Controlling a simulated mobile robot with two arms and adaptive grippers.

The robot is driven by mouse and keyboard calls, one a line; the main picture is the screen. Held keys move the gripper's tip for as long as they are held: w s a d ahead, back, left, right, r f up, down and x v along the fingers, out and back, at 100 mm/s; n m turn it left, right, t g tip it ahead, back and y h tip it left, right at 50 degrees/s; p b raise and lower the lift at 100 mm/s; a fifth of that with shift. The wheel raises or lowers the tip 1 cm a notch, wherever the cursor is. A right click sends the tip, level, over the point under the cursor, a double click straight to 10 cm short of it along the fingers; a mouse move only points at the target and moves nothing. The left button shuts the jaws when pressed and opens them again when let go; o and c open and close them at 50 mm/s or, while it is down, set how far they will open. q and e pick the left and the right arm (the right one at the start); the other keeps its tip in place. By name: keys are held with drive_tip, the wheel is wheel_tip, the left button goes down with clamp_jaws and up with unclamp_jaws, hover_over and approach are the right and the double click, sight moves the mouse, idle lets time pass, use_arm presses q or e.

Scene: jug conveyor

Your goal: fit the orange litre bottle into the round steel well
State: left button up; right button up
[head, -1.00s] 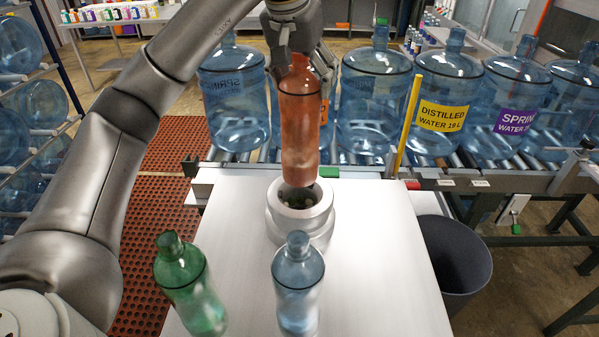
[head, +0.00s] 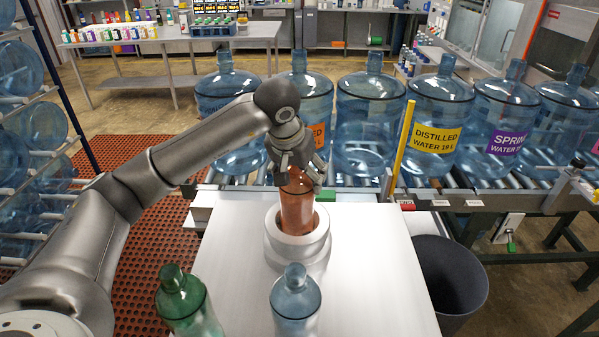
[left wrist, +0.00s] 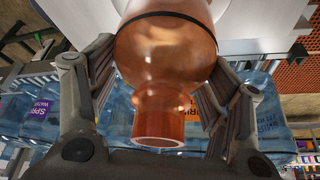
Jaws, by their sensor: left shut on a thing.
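The orange bottle (head: 297,208) stands about upright with its lower part inside the round steel well (head: 297,246). The well's rim surrounds it, and its base is hidden inside. My left gripper (head: 297,172) is above the well, shut on the bottle's upper part. In the left wrist view, the bottle's neck and shoulder (left wrist: 165,60) lie between the two fingers of my left gripper (left wrist: 158,100). My right gripper is not in view.
A green bottle (head: 187,305) and a clear blue bottle (head: 295,302) stand at the front of the white table (head: 375,260). Large blue jugs (head: 368,120) line the conveyor behind it. A yellow post (head: 404,150) rises at the table's back right. A dark bin (head: 450,275) stands to the right.

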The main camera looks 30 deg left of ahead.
use_arm(q)
drive_tip(key=shift+f, duration=0.15)
drive_tip(key=o, duration=1.2)
drive_tip(key=shift+f, duration=0.1)
drive_tip(key=shift+c, duration=0.2)
drive_tip(key=o, duration=0.4)
drive_tip(key=shift+o, duration=0.2)
